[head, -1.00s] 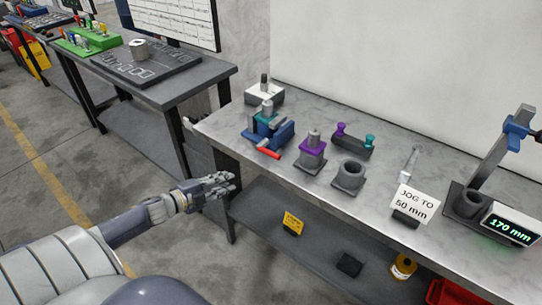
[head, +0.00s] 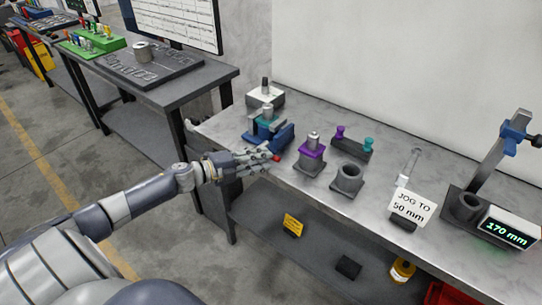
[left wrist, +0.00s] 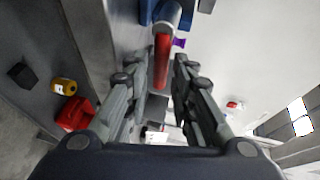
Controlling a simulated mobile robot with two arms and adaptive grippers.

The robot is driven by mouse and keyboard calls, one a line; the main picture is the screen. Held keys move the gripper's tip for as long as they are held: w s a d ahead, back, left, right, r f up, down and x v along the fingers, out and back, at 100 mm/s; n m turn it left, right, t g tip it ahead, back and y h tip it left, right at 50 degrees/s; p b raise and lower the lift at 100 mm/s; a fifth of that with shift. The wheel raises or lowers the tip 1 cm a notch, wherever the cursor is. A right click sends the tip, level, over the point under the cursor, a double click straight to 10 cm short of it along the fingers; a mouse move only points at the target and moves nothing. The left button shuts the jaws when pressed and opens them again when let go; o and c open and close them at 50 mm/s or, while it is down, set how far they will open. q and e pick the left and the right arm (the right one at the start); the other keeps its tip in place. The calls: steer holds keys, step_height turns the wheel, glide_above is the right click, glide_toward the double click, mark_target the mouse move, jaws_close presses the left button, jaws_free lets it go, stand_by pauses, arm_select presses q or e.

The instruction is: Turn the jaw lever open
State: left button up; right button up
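The jaw lever is a red handle on the blue vise (head: 284,136), at the left end of the bench. In the head view only a bit of the red lever (head: 276,158) shows past my fingers. In the left wrist view the red lever (left wrist: 162,62) points down between my fingers, with clear space on both sides. My left gripper (head: 262,157) is at the bench's front edge by the lever. Its fingers (left wrist: 160,95) are apart and empty. A teal part with a grey cylinder sits in the vise. My right gripper is not in view.
A white box (head: 264,95) stands behind. A "JOG TO 50 mm" sign (head: 411,207) and a 170 mm display (head: 509,227) are farther right.

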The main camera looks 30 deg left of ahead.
arm_select(q)
steer(key=shift+x, duration=1.9)
steer(key=shift+c, duration=0.6)
jaws_close()
